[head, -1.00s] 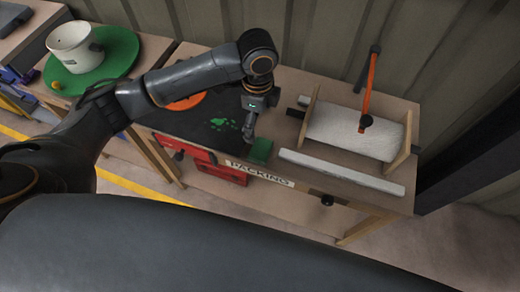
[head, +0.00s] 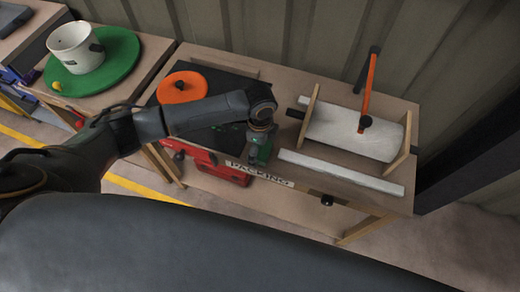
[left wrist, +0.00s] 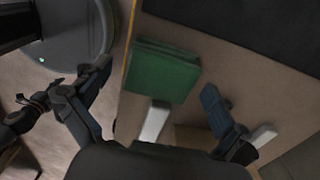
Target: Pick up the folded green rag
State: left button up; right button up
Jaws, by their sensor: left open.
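The folded green rag (head: 265,152) lies near the front edge of the packing table, mostly hidden by my left gripper in the head view. In the left wrist view the rag (left wrist: 162,68) is a dark green folded block on the tabletop, close to the table edge. My left gripper (left wrist: 157,79) is open, one finger on each side of the rag's span, and holds nothing. In the head view the left gripper (head: 258,142) points down right over the rag. Whether a finger touches it I cannot tell. My right gripper is in neither view.
On the packing table (head: 335,193), a paper roll (head: 345,133) stands in a wooden holder with an orange-handled bar, a white strip (head: 340,172) before it. An orange disc (head: 182,87) lies on the dark mat. Left, a green disc (head: 118,58) bears a white pot (head: 75,46).

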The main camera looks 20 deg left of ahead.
pick_arm(q)
jog(key=shift+f, duration=0.1)
jog(key=shift+c, duration=0.4)
jog(key=c, duration=1.1)
jog(key=shift+o, duration=0.2)
jog(key=shift+r, duration=0.65)
jog(key=s+a+r, duration=0.9)
jog(key=a+r, duration=0.1)
jog(key=r, duration=0.1)
jog(key=shift+s+a+r+b, duration=0.15)
jog(key=shift+a+r+b, duration=0.15)
jog(key=shift+r, duration=0.1)
